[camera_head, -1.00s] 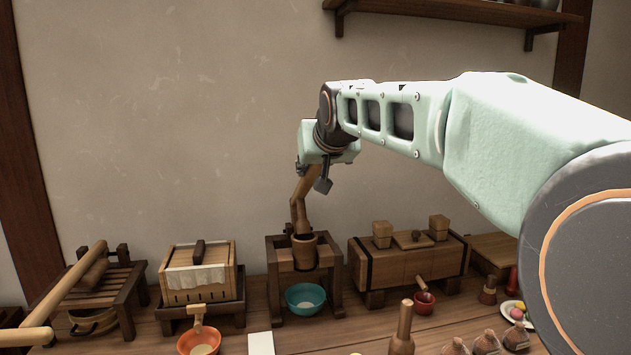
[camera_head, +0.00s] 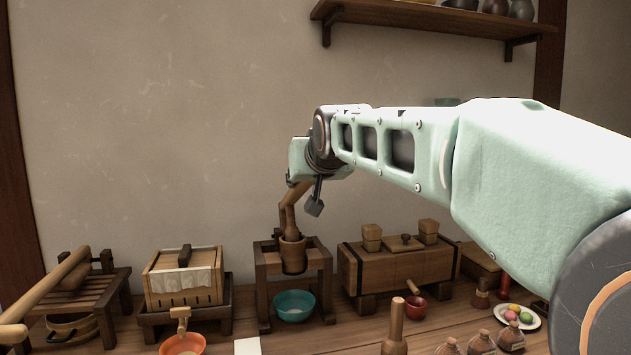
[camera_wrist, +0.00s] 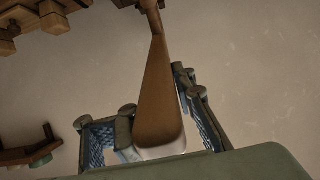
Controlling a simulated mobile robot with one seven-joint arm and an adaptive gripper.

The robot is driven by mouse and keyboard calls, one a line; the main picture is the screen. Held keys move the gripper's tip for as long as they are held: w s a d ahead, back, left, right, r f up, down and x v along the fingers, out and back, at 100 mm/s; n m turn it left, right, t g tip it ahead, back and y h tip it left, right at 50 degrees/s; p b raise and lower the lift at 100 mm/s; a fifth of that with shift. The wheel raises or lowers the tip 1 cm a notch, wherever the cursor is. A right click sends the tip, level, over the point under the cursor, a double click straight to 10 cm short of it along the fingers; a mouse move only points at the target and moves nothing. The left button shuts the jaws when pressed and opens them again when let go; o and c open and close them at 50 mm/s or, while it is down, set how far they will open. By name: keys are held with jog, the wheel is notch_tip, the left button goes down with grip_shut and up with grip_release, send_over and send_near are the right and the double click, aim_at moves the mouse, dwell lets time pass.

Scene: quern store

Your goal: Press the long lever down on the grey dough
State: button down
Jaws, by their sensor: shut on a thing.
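The long lever (camera_head: 289,215) is a brown wooden bar rising from the press stand (camera_head: 263,270) at the middle of the bench. Its lower end meets a round wooden cup (camera_head: 293,256) held in the stand. In the wrist view the lever (camera_wrist: 158,75) runs away from the camera between the fingers. My gripper (camera_wrist: 158,108) is shut on the lever's upper end. In the head view my gripper (camera_head: 294,186) is mostly hidden behind the wrist, above the cup. I cannot see the grey dough; the inside of the cup is hidden.
A teal bowl (camera_head: 294,305) stands under the cup. A wooden box with cloth (camera_head: 183,277) is left, a long chest (camera_head: 400,271) right. Another sloping pole (camera_head: 48,280) crosses the slatted table at far left. Bottles (camera_head: 480,343) stand at front right.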

jog(key=c, duration=1.7)
grip_release()
jog(key=shift+s+a, duration=0.1)
jog(key=shift+a, duration=0.05)
jog(key=shift+r, duration=0.1)
notch_tip(320, 180, up, 10)
jog(key=shift+a, duration=0.1)
jog(key=shift+s, duration=0.1)
jog(key=shift+w+r+p+v, duration=0.2)
jog(key=shift+r+p+v, duration=0.2)
jog(key=shift+v, duration=1.7)
jog(key=shift+w+r+p+v, duration=0.15)
jog(key=shift+r+p+v, duration=0.15)
jog(key=shift+v, duration=1.8)
jog(key=shift+w+r+p+v, duration=0.25)
jog(key=shift+r+v, duration=0.2)
jog(key=shift+v, duration=1.6)
